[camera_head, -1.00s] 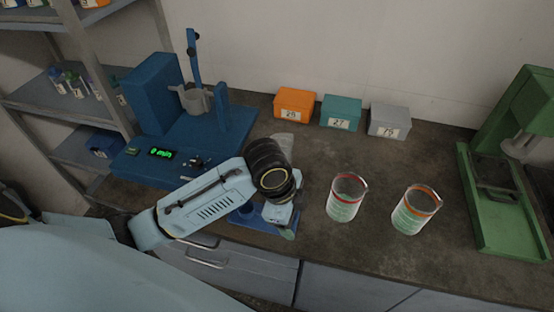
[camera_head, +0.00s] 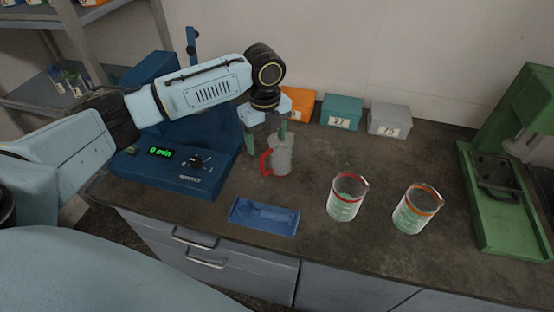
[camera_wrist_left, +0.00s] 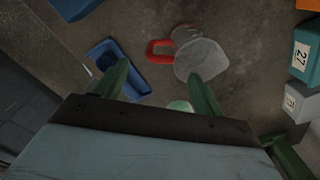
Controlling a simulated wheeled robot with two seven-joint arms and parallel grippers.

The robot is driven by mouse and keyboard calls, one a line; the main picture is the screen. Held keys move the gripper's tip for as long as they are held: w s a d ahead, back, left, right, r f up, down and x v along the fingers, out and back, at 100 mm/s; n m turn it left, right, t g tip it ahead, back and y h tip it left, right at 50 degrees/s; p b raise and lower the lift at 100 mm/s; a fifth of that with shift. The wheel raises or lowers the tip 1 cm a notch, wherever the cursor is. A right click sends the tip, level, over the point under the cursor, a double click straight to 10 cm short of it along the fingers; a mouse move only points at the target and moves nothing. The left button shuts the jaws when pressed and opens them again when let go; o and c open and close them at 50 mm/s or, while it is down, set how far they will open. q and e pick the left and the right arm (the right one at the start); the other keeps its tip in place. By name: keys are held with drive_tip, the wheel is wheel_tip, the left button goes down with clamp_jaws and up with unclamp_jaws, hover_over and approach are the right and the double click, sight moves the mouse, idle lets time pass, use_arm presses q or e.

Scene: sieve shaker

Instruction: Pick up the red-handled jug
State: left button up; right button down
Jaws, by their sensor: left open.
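The red-handled jug (camera_head: 283,158) stands on the dark bench top, a pale grey cup with its red handle to the left. My left gripper (camera_head: 267,145) is open just above and behind it in the head view, with its green fingers pointing down. One finger is near the jug's rim and the other is left of the handle. In the left wrist view the jug (camera_wrist_left: 199,55) lies beyond the two fingertips (camera_wrist_left: 160,72), with nothing between the fingers. Whether a finger touches the jug I cannot tell. My right gripper does not show.
A blue tray (camera_head: 264,229) lies at the bench's front. Two glass beakers, red-rimmed (camera_head: 345,206) and orange-rimmed (camera_head: 414,217), stand right of the jug. Orange, teal (camera_head: 342,110) and grey (camera_head: 390,119) boxes line the wall. A blue machine (camera_head: 185,170) stands left, a green one (camera_head: 505,210) right.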

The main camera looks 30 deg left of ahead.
sight(267, 152)
use_arm(q)
wheel_tip(267, 152, down, 8)
drive_tip(key=shift+r+b, duration=0.1)
drive_tip(key=shift+b, duration=0.35)
drive_tip(key=c, duration=1.2)
drive_tip(key=shift+c, duration=0.9)
drive_tip(key=shift+r, duration=0.1)
